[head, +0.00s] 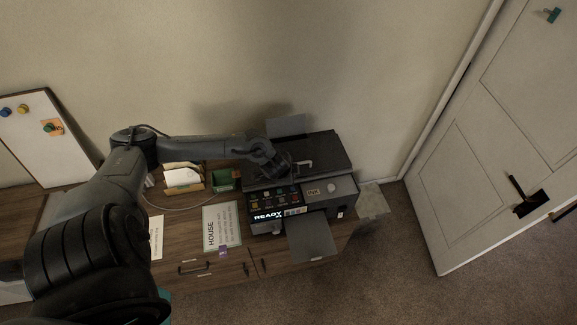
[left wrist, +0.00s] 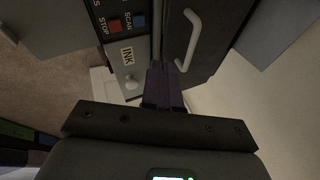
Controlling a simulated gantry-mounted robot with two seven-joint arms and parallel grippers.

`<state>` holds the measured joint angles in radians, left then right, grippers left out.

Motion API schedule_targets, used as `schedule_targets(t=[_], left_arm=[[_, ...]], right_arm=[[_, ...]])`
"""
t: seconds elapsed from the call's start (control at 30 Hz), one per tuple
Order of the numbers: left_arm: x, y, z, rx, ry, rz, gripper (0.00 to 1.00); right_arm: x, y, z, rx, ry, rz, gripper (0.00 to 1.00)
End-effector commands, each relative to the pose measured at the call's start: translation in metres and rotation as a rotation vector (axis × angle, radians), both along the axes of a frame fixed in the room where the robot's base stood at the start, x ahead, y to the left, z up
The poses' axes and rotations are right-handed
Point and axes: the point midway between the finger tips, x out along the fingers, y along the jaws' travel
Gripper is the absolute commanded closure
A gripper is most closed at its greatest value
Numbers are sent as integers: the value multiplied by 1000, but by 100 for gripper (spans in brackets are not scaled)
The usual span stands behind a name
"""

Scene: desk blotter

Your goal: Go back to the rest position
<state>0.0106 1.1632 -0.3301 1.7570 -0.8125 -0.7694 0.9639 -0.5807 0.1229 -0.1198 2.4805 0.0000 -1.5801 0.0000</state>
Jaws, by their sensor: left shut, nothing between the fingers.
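My left arm reaches in from the left over the desk. Its gripper (head: 292,170) is over the dark printer (head: 328,150), close to the light handle (head: 304,163) on its top. In the left wrist view the gripper (left wrist: 164,84) has its fingers together with nothing between them. The printer's handle (left wrist: 188,40) shows just ahead and to the right, apart from the fingers. The INK label (left wrist: 127,55) and a round knob (left wrist: 131,84) lie to the left. My right gripper is in neither view.
The printer's screen (head: 268,216) reads READY, and its front tray (head: 311,238) sticks out. A whiteboard (head: 40,135) leans at far left. A door (head: 500,130) is at right.

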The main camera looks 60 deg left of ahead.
Motion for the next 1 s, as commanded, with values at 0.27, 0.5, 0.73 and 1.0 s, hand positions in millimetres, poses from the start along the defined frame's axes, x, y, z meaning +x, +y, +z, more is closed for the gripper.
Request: schedule_targets(t=[0.27,0.5,0.73,1.0], left_arm=[[-4,-11,10,-1,0,-5,100],[-32,-33,-24,-49,59,-3,100],[-86,-152,-80,-292,111,8,100],[-125,-313,-44,-570,1,169,100]], right_arm=[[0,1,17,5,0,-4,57],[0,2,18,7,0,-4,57],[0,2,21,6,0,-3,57],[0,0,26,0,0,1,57]])
